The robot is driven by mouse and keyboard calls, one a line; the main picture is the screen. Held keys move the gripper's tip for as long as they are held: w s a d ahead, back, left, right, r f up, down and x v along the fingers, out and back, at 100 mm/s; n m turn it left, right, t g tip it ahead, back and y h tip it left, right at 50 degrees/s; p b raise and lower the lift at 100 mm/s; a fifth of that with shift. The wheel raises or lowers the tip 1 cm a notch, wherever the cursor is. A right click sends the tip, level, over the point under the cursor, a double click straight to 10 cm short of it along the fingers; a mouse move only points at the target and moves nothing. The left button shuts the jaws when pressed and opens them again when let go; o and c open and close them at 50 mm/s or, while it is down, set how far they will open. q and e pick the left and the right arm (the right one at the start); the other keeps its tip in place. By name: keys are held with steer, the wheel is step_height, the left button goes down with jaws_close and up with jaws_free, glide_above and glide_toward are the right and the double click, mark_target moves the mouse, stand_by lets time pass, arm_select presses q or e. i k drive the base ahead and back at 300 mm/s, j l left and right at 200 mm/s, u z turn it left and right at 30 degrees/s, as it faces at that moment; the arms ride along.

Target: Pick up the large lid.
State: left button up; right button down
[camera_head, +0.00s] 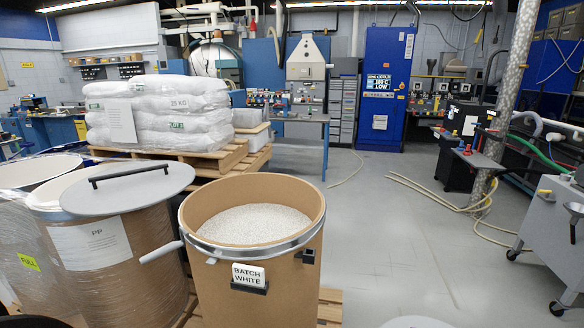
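The large lid (128,190) is a round grey disc with a long black bar handle (130,175) across its top. It lies on the brown drum labelled PP (100,245) at the left, off-centre towards the right, so part of that drum's mouth shows at its left. Neither of my grippers can be made out in the head view. A dark shape at the bottom left edge and a pale one at the bottom edge right of centre are too cut off to identify.
An open drum (285,275) labelled BATCH WHITE, holding white pellets (254,224), stands right of the lid. A wrapped drum (25,240) stands far left. Stacked white bags (157,110) are behind.

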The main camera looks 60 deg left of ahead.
mark_target(127, 188)
steer(key=u, duration=3.2)
